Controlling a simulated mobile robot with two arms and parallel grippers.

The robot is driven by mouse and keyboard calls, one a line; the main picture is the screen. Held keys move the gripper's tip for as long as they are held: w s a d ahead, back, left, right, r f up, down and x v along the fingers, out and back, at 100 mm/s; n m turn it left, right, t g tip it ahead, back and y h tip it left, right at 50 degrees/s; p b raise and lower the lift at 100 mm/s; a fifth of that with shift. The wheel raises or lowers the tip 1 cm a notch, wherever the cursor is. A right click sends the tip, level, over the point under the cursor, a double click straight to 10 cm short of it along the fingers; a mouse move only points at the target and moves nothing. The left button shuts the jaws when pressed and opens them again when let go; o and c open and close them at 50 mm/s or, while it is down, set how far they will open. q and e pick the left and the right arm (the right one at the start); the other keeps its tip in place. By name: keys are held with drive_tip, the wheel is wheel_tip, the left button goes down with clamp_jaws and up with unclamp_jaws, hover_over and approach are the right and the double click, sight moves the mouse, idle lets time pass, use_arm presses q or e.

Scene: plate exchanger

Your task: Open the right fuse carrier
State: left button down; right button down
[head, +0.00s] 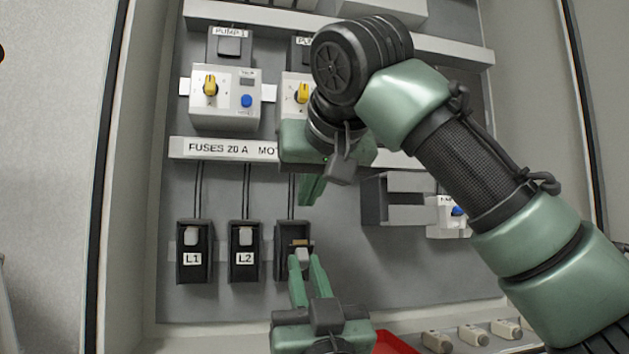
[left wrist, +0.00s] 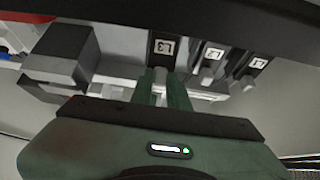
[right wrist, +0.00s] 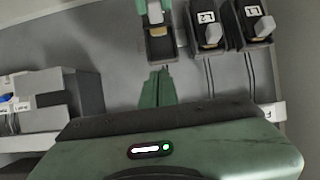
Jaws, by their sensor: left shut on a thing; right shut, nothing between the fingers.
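The right fuse holder (head: 282,240) is black and stands in the row right of L1 and L2. Its label, L3 (left wrist: 163,47), reads in the left wrist view. My left gripper (head: 307,264) is shut on the grey handle of its fuse carrier (head: 303,254). The carrier's top leans out of the holder, and a brass-coloured part (head: 301,242) shows above the handle. It also shows in the right wrist view (right wrist: 158,31). The carrier's lower part is hidden by my left fingers. My right gripper (head: 311,190) is shut and empty above the holder, apart from it.
Fuse holders L1 (head: 194,265) and L2 (head: 244,265) stand to the left, their carriers in place. A grey open-fronted box (head: 374,200) juts out at right. Switch units (head: 225,100) sit above the fuse label strip (head: 215,149). A red tray (head: 395,344) lies below.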

sight(307, 248)
use_arm(q)
drive_tip(key=shift+a, duration=0.1)
use_arm(e)
drive_tip(key=x, duration=0.4)
drive_tip(key=shift+f, duration=0.45)
drive_tip(key=shift+s+d+f, duration=0.3)
drive_tip(key=shift+s+f, duration=0.75)
drive_tip(key=shift+f, duration=0.05)
